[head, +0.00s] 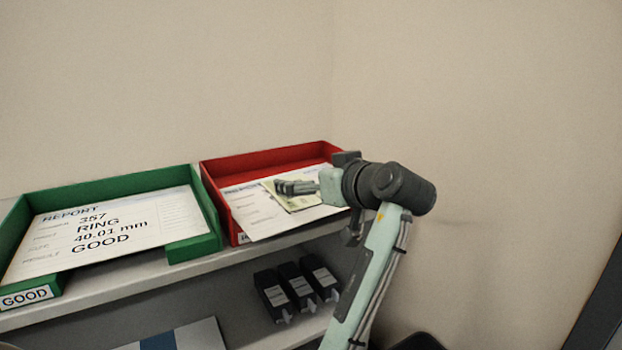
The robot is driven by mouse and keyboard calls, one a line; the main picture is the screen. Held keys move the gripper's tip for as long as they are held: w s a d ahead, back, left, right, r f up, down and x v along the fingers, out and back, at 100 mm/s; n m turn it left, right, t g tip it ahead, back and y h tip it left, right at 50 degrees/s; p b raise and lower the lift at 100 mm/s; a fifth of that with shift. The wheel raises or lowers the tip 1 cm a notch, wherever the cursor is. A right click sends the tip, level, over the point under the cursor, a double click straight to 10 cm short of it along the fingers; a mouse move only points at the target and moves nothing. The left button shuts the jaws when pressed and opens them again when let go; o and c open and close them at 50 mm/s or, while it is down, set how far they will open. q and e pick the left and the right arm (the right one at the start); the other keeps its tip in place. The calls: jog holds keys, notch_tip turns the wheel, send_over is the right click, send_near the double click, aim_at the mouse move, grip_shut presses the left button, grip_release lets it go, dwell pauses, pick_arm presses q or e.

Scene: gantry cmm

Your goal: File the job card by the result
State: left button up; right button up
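A green tray (211,217) labelled GOOD stands on the shelf at the left. In it lies a white report sheet (160,215) reading 357, RING, 40.01 mm, GOOD. A red tray (212,190) stands to its right, its front label mostly hidden. White printed sheets (252,212) lie in it. The fingers point left over the red tray, at the card. I cannot tell whether they grip it or only hover above it.
The trays stand side by side on a grey shelf (110,283). Below, several black boxes (298,288) with white labels stand on a lower shelf. A blue and white item (180,338) shows at the bottom edge. Plain walls close off the back and right.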

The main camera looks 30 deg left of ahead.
pick_arm(q)
jog(key=shift+d, duration=0.1)
jog(key=v, duration=1.2)
jog(key=shift+f, duration=0.1)
dwell(0.3)
